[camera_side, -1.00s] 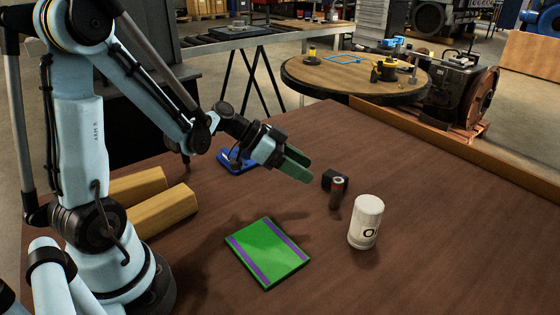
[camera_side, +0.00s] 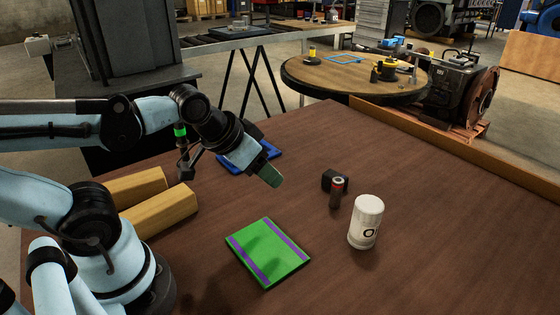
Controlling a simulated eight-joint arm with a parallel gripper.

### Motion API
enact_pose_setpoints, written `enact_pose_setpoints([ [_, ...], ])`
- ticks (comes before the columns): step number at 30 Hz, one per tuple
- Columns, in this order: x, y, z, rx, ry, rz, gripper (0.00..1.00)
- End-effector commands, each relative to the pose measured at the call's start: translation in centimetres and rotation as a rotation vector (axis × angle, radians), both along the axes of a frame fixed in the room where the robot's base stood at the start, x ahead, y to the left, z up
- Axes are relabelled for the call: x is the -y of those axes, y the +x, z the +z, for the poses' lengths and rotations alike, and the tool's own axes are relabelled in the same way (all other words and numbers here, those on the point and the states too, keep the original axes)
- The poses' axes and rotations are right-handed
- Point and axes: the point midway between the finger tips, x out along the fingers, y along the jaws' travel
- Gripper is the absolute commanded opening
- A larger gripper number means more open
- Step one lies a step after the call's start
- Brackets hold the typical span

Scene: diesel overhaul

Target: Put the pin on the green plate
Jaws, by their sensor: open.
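The green plate (camera_side: 262,262) with two purple stripes lies flat on the brown table in front of my arm, with nothing on it but a shadow. A small upright dark cylinder with a reddish side (camera_side: 337,194) stands right of the plate; it looks like the pin. My gripper (camera_side: 270,178) is open and empty, pointing down and right above the table, left of the cylinder and behind the plate. Its green fingers overlap in this view, so the gap between them is hidden.
A black block (camera_side: 328,178) stands just behind the cylinder, and a white canister (camera_side: 366,222) stands to its right. A blue tray (camera_side: 236,165) lies behind my gripper, partly hidden. Two yellow wooden blocks (camera_side: 165,212) lie at the left. The table between gripper and plate is clear.

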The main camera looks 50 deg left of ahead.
Motion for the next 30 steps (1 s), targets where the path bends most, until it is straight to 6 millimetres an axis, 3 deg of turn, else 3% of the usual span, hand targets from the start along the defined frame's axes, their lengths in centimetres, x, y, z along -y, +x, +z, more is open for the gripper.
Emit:
enact_pose_setpoints([
  [16,0.1,0.9,0.2,-0.044,-0.013,-0.045,0.58],
  [30,0.9,8.1,0.2,-0.159,-0.182,-0.465,0.58],
])
